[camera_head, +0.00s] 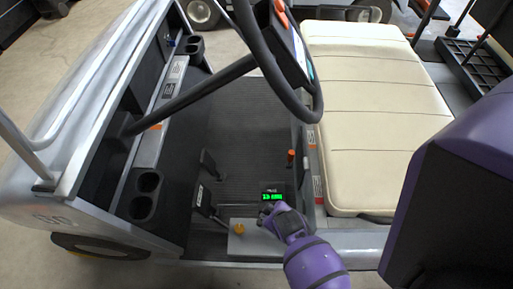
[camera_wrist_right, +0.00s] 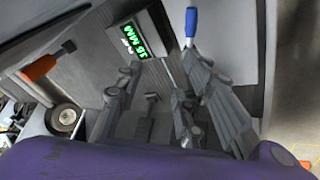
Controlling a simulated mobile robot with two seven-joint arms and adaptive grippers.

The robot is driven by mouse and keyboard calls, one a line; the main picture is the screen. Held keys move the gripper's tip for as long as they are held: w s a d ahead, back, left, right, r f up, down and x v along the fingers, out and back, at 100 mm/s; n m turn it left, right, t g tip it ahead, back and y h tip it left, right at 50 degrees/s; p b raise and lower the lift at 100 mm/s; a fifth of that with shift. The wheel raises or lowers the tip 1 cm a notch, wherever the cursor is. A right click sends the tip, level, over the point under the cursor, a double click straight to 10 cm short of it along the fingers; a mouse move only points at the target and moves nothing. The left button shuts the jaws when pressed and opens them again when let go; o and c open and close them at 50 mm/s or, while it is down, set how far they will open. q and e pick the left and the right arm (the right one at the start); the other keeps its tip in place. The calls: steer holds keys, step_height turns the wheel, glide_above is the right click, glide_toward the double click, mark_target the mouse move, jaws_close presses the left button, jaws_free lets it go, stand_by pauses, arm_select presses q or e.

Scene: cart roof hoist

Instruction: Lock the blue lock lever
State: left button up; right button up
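The blue lock lever (camera_wrist_right: 191,24) shows in the right wrist view at the top, right of centre. It stands just beyond the tip of the right-hand finger; I cannot tell whether they touch. My right gripper (camera_wrist_right: 160,72) is open, with no object visible between its fingers. In the head view my right gripper (camera_head: 271,212) is low over the grey floor box of the cart, just below the small green display (camera_head: 272,195). I cannot make out the blue lever there. The display (camera_wrist_right: 137,41) appears to read 35 MM. My left gripper is not in view.
An orange-handled lever (camera_head: 291,158) stands beside the seat (camera_head: 375,120); it also shows in the right wrist view (camera_wrist_right: 42,66). The steering column (camera_head: 195,90) crosses above the floor. Pedals (camera_head: 203,198) stand left of the box.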

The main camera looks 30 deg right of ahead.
steer(key=f+n+g+b, duration=0.1)
steer(key=f, duration=0.3)
steer(key=f+n+g+b, duration=0.1)
steer(key=f+b, duration=0.1)
steer(key=f, duration=0.3)
steer(key=f+n+g+b, duration=0.1)
steer(key=f, duration=0.3)
steer(key=shift+s+f+g+b, duration=0.3)
steer(key=shift+f, duration=0.05)
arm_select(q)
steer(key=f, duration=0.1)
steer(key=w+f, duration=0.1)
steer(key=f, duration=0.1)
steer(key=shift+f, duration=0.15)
arm_select(e)
steer(key=shift+d, duration=0.1)
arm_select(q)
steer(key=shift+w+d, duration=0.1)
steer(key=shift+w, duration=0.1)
arm_select(e)
jaws_close()
